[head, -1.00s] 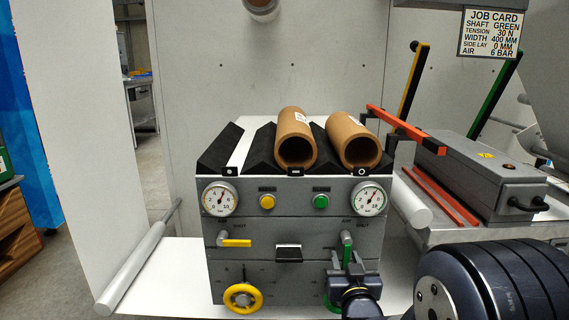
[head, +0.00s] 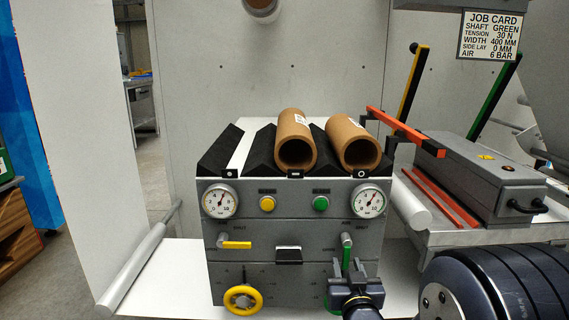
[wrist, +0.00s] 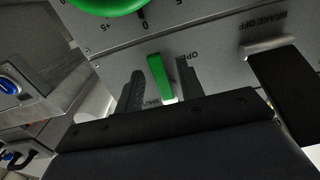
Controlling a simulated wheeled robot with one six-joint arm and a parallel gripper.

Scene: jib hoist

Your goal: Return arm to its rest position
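My gripper (head: 347,268) is at the lower right of the grey control cabinet's front, in the head view. Its two fingers stand apart on either side of the green lever (head: 347,256), which points down. In the wrist view my gripper (wrist: 160,88) also shows open, with the green lever (wrist: 159,77) between the fingers and not clearly gripped. My dark arm fills the lower right of the head view. The green handwheel (wrist: 105,4) is partly hidden behind my gripper in the head view.
The cabinet (head: 288,228) carries a yellow lever (head: 236,245), a yellow handwheel (head: 243,298) and two gauges. Two cardboard cores (head: 295,140) lie on its black cradles. A white roller (head: 411,206) and a grey box (head: 482,178) stand to the right, near my arm.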

